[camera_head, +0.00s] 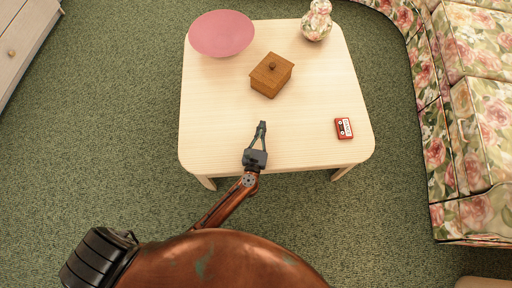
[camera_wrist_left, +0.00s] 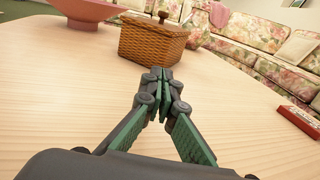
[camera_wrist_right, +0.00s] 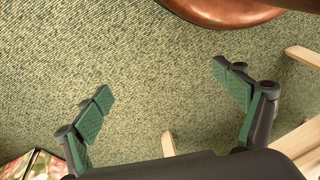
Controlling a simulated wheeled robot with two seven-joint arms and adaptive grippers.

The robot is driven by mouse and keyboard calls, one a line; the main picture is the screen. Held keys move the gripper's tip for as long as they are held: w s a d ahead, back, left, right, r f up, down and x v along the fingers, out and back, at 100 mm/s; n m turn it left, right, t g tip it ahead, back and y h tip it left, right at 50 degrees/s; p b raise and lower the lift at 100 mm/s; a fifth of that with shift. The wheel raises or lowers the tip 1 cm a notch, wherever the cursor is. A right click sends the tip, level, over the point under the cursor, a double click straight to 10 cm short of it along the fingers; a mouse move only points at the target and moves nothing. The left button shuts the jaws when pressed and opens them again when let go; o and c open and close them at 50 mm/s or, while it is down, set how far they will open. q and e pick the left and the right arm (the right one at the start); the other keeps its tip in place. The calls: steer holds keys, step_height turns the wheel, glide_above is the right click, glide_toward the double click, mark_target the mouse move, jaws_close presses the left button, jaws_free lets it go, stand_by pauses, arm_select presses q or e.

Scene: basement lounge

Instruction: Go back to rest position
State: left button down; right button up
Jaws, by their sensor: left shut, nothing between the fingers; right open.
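My left gripper (camera_head: 262,127) is shut and empty over the front part of the pale wooden table (camera_head: 215,130). In the left wrist view its fingertips (camera_wrist_left: 157,74) meet, with nothing between them, pointing toward the lidded wicker basket (camera_wrist_left: 150,43) and apart from it. My right gripper (camera_wrist_right: 170,95) is open and empty in the right wrist view. Green carpet shows behind its fingers, and table legs show near it. The right gripper is hidden in the head view.
On the table are a pink bowl (camera_head: 222,34), the brown basket (camera_head: 271,75), a floral vase (camera_head: 316,26) and a red cassette-like item (camera_head: 344,128). A floral sofa (camera_head: 470,120) stands at the right, a drawer cabinet (camera_head: 22,40) at the upper left. Green carpet (camera_head: 110,130) is clear at the left.

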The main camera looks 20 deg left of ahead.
arm_select(q)
steer(key=p+v, duration=0.1)
steer(key=v, duration=0.8)
steer(key=shift+s, duration=0.1)
arm_select(e)
steer(key=shift+g+h, duration=0.3)
steer(key=shift+g, duration=0.4)
steer(key=s+d+r, duration=0.2)
steer(key=r, duration=0.1)
steer(key=shift+s+r, duration=0.1)
steer(key=shift+s, duration=0.3)
